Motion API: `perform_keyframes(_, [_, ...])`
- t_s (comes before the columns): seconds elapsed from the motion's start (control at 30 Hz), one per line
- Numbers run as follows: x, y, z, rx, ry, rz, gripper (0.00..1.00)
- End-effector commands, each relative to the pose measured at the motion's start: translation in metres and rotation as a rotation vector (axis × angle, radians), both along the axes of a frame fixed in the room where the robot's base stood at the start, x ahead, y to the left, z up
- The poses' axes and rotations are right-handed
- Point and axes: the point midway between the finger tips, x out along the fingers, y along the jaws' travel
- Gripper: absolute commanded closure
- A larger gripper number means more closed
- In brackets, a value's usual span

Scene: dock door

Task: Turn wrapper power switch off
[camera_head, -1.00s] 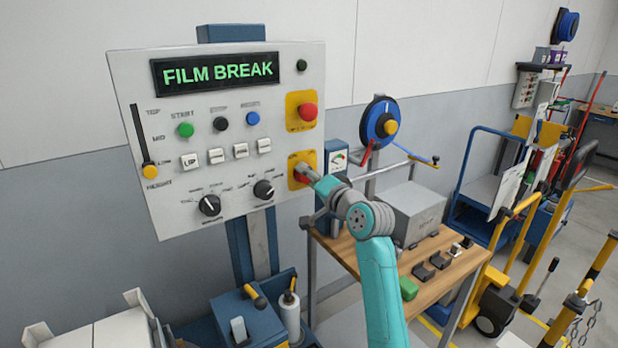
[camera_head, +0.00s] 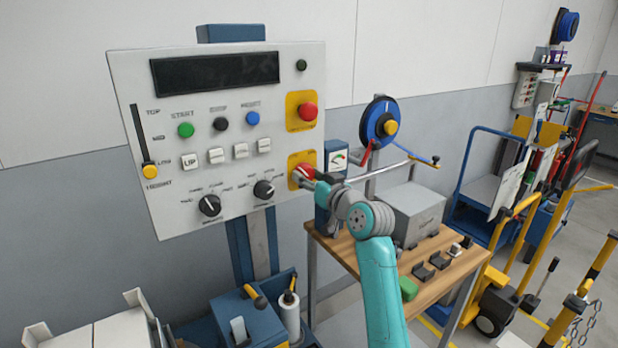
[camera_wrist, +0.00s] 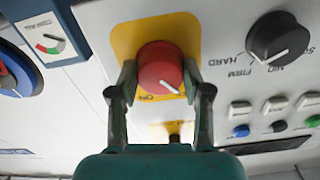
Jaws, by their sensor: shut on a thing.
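The wrapper power switch is a round red rotary knob (camera_head: 304,172) on a yellow plate (camera_head: 293,184), at the lower right of the grey control panel. In the wrist view the red knob (camera_wrist: 160,66) shows a white pointer line slanting down to the right, away from a partly hidden "ON" label (camera_wrist: 147,98). My gripper (camera_wrist: 158,78) has one finger on each side of the knob and is shut on it. In the head view my gripper (camera_head: 310,180) reaches the knob from the right and partly covers it. The panel display (camera_head: 215,73) is dark.
A red mushroom button (camera_head: 307,112) on its own yellow plate sits just above the switch. Black selector knobs (camera_head: 264,190) lie to its left. A gauge box (camera_head: 338,160) and a blue reel (camera_head: 379,122) stand close on the right, above a wooden bench (camera_head: 440,285).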

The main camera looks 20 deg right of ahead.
Motion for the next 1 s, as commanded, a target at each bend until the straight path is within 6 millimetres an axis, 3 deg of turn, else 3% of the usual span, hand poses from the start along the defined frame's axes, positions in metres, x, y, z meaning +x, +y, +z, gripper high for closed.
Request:
perform_keyframes(0.33, [0.0001, -0.0002, -0.0008, -0.122, -0.038, 0.0, 0.86])
perform_keyframes(0.87, [0.0001, -0.0002, -0.0007, -0.141, -0.045, -0.001, 0.86])
perform_keyframes(0.9, [0.0001, -0.0002, -0.0007, -0.141, -0.045, -0.001, 0.42])
perform_keyframes(0.97, [0.0001, -0.0002, -0.0007, -0.14, -0.044, -0.001, 0.27])
perform_keyframes(1.0, [0.0001, -0.0002, -0.0006, -0.14, -0.044, 0.0, 0.26])
